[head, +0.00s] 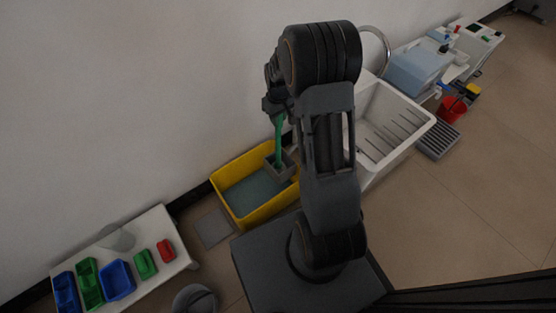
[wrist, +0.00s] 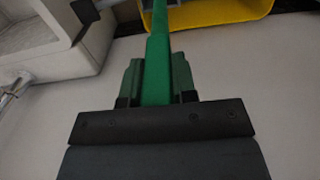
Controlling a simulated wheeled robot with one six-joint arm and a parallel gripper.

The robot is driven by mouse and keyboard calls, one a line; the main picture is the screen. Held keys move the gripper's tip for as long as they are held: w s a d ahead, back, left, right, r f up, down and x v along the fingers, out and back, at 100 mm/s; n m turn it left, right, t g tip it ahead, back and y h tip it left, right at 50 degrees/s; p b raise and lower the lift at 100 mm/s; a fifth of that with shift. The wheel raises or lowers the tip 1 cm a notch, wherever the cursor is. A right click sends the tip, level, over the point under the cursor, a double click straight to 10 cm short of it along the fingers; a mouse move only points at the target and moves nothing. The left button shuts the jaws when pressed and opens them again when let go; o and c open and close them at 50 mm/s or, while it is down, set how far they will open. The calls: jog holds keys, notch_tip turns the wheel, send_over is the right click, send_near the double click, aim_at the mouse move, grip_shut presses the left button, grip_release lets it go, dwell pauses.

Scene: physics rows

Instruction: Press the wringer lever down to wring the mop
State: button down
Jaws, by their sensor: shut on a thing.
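The green wringer lever (head: 279,143) stands nearly upright above a grey wringer (head: 286,165) at the right end of the yellow bucket (head: 225,202). Bluish-grey water or a floor shows inside the bucket. In the wrist view the lever (wrist: 158,45) runs from the top edge down between my fingers. My gripper (wrist: 157,85) is shut on the lever, with one finger on each side. In the head view my gripper (head: 277,108) is at the lever's upper end, partly hidden by my arm. I cannot make out a mop.
A white sink (head: 418,128) stands right of the bucket, partly behind my arm. A low white table (head: 180,264) with blue, green and red bins is at the lower left. A red bucket (head: 452,109) and a grey grate (head: 438,141) lie farther right. The wall runs close behind the bucket.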

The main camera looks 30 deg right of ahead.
jog(key=shift+s+f, duration=0.25)
jog(key=shift+f, duration=0.1)
jog(key=shift+w+r+p, duration=0.2)
jog(key=shift+r+p, duration=1.9)
jog(key=shift+r, duration=0.35)
jog(key=shift+r+p, duration=3.8)
jog(key=shift+r, duration=0.85)
